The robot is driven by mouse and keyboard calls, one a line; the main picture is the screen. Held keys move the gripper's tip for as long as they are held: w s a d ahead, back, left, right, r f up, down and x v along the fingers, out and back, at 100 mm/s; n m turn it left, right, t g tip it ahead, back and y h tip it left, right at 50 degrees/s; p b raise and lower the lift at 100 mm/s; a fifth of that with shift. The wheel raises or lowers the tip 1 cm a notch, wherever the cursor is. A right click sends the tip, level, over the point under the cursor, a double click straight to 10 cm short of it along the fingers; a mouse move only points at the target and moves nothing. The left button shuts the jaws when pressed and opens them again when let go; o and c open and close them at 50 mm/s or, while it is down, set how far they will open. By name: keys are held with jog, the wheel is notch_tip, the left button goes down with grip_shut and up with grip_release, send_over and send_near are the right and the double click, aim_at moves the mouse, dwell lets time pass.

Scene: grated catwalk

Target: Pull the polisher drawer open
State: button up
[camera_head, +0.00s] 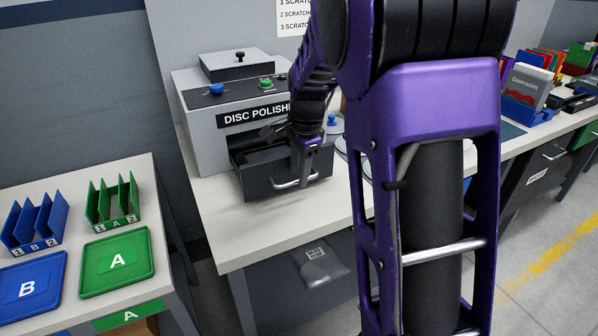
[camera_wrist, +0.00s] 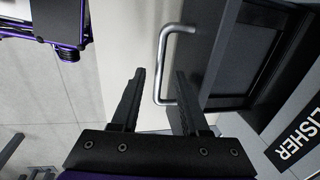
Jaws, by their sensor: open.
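The disc polisher (camera_head: 225,122) is a grey machine on a pale bench. Its dark drawer (camera_head: 262,182) stands out from the polisher's front, with its open top showing. A silver bar handle (camera_head: 292,184) is on the drawer front. My gripper (camera_head: 303,172) is at the handle, partly hiding the drawer. In the wrist view the handle (camera_wrist: 163,62) runs up from between the fingertips of my open gripper (camera_wrist: 160,74). Its lower bend shows between the two fingers. I cannot tell whether either finger touches it.
Blue and green racks (camera_head: 113,205) and trays marked B and A (camera_head: 117,262) are on a separate bench at left. A blue knob (camera_head: 331,119) is right of the drawer. The bench top (camera_head: 240,230) before the drawer is clear. My arm hides much of the right side.

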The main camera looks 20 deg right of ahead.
jog(key=s+r+p, duration=0.3)
jog(key=r, duration=1.3)
jog(key=shift+d+r, duration=0.25)
jog(key=shift+d, duration=0.05)
